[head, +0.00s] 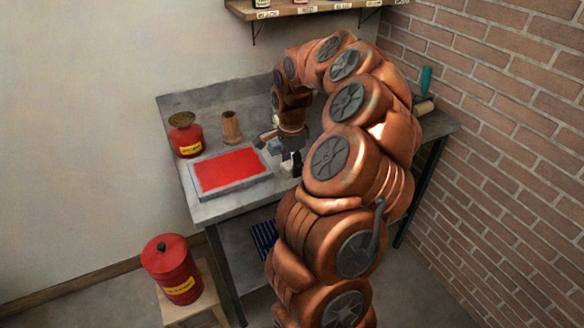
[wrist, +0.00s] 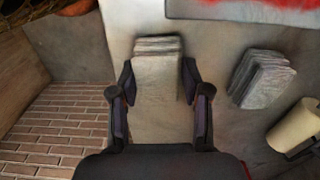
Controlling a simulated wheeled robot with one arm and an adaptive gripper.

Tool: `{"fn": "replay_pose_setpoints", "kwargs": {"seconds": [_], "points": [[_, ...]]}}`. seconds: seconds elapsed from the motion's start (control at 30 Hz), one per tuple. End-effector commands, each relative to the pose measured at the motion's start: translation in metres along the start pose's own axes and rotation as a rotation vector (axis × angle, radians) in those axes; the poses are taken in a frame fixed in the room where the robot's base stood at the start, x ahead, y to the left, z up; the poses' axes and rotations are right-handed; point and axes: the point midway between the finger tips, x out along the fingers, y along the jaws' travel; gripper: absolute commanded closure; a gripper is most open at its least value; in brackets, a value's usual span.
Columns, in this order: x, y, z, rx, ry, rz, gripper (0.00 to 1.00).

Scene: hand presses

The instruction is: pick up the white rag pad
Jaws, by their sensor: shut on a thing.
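The white rag pad (wrist: 157,68) is a folded, layered pale pad in the wrist view. It sits between the two dark fingers of my gripper (wrist: 159,82), which are shut on its sides. I cannot tell whether the pad rests on the bench or is just above it. In the head view my gripper (head: 290,161) is low over the bench, right of the red slab, and my arm hides much of that area. A second folded pad, greyer (wrist: 262,79), lies on the bench to the right in the wrist view, apart from my gripper.
A slab with a red face (head: 230,170) lies on the grey bench (head: 222,207). A red can (head: 187,139) and a brown cup (head: 231,127) stand behind it. A pale roller (wrist: 294,124) is at right in the wrist view. A brick wall (head: 510,130) borders the right.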

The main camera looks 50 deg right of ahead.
Motion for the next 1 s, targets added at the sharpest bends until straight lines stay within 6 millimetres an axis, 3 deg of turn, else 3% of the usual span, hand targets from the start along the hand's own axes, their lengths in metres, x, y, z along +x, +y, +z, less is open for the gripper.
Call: {"fn": "replay_pose_setpoints", "kwargs": {"seconds": [0.33, 0.77, 1.0], "points": [[-0.003, 0.0, 0.0, 0.0, 0.0, -0.001, 0.85], [-0.036, -0.001, -0.001, 0.002, 0.002, -0.005, 0.85], [-0.035, 0.013, 0.009, -0.003, -0.001, 0.001, 0.85]]}}
